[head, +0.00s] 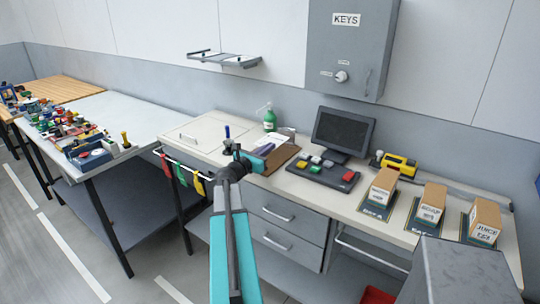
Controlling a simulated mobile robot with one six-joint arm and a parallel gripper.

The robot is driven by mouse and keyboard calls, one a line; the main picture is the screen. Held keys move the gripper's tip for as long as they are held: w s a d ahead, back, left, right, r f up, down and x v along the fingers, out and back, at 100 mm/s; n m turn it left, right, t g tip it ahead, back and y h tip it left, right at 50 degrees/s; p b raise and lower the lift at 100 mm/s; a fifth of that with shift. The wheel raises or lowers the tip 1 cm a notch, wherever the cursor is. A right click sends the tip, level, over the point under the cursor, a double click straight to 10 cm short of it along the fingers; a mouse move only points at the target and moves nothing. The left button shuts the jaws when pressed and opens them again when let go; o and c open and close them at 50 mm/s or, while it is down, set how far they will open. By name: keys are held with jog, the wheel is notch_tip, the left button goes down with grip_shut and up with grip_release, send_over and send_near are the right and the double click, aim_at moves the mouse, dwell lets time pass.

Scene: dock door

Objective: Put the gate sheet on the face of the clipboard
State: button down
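The brown clipboard (283,158) lies on the cream desk top, left of the dark control panel. My arm and gripper hide its left part. My gripper (249,158) is at the clipboard's left side, seen from behind. A small pale and purplish flat thing (264,149) shows just beyond the gripper, at the clipboard's edge. I cannot tell whether it is the gate sheet, or whether the gripper touches it. The gripper's fingers are too small and covered to show whether they are open or shut.
A monitor (343,131), button panel (322,174) and yellow device (398,163) are to the right, then boxes (381,189) on dark mats. Coloured tags (182,175) hang at the desk's left front. The desk's left end is mostly clear.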

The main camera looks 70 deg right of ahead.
jog(key=shift+s+d, duration=0.2)
jog(key=shift+d, duration=0.5)
jog(key=shift+f+p, duration=0.75)
jog(key=shift+f, duration=1)
jog(key=shift+a, duration=0.1)
